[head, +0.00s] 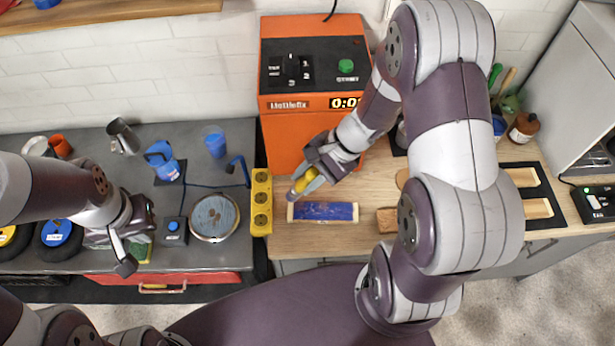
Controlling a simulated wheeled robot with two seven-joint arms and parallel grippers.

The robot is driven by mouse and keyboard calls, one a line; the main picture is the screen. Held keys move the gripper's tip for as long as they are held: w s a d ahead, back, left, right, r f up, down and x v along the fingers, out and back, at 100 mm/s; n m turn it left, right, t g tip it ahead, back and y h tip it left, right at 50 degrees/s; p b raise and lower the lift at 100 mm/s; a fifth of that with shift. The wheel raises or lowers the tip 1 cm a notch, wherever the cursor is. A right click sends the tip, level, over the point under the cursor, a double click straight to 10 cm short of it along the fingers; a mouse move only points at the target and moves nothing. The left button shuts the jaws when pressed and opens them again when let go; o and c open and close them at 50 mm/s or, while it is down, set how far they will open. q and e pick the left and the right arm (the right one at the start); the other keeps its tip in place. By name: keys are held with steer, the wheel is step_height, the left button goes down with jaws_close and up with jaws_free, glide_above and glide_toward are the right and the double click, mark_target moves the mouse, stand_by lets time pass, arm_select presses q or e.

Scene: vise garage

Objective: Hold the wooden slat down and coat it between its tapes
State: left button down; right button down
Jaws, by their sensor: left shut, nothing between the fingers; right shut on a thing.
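The wooden slat (325,212) lies flat on the wooden worktop, in front of the orange machine. Its middle is blue and its two ends are pale; I cannot make out whether the pale ends are tape or bare wood. My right gripper (312,178) is shut on a yellow-handled tool (303,182), which looks like a brush. The tool's tip is at the slat's far left end; I cannot tell if it touches. My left gripper (125,266) is shut and empty, well left of the slat near the grey bench's front edge. Nothing presses on the slat.
The orange machine (310,70) stands behind the slat. A yellow socket block (261,202) stands just left of it, and a brown block (387,220) lies to its right. A round tin (214,217) and blue cup (215,141) stand on the grey bench. My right arm hides much of the worktop.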

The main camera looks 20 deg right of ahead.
mark_target(307, 173)
steer(key=shift+f, duration=0.1)
step_height(307, 173, up, 3)
steer(key=p, duration=0.2)
steer(key=shift+p, duration=0.3)
